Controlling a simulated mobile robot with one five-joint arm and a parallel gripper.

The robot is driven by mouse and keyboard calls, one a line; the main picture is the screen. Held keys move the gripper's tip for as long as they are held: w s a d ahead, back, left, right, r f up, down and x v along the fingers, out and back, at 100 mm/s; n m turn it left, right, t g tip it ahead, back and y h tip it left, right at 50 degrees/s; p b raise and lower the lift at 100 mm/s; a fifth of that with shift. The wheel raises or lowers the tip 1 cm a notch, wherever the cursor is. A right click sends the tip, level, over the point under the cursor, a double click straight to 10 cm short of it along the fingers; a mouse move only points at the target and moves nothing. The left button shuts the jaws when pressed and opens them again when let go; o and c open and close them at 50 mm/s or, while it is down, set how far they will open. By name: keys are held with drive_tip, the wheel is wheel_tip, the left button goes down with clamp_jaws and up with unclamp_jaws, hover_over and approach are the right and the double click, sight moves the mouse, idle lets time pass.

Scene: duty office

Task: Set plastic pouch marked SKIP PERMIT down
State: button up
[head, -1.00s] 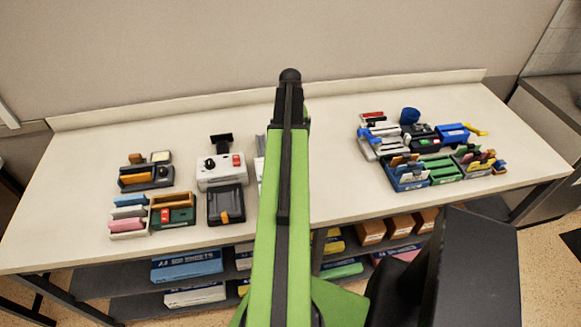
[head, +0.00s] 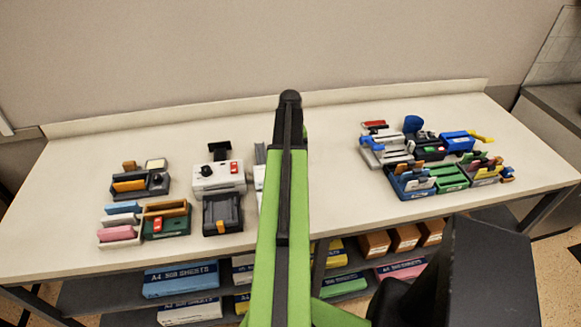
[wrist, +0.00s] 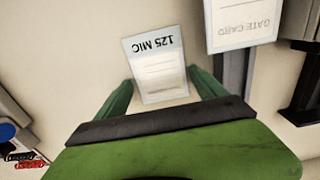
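A pale plastic pouch (wrist: 158,72) lies between the two green fingers of my gripper (wrist: 161,77) in the wrist view. The fingers sit against its left and right edges, so my gripper looks shut on it. Its far end reads "125 MIC", upside down; faint print near the fingers is too blurred to read, so I cannot make out SKIP PERMIT. A second pale pouch (wrist: 240,22), marked GATE CARD, is at the top right, apart from my gripper. In the head view my arm hides the gripper and pouch.
The long pale table (head: 330,215) holds a white device (head: 218,177), a black tray (head: 222,214) and small holders (head: 166,219) on the left. Crowded coloured trays (head: 440,178) stand on the right. Bare tabletop shows right of my arm. Paper packs fill the shelf below.

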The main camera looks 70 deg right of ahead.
drive_tip(key=c, duration=1.1)
drive_tip(key=r+p, duration=0.5)
drive_tip(key=shift+s+r, duration=0.2)
drive_tip(key=shift+s, duration=0.2)
drive_tip(key=s+r+p, duration=0.1)
drive_tip(key=s+p, duration=0.1)
drive_tip(key=s, duration=0.1)
drive_tip(key=s+r+p, duration=0.2)
drive_tip(key=s, duration=0.2)
drive_tip(key=s+r+p, duration=0.1)
drive_tip(key=s+r, duration=0.1)
drive_tip(key=s, duration=0.1)
drive_tip(key=shift+s+a+r+p, duration=0.25)
drive_tip(key=shift+s+a+p, duration=0.15)
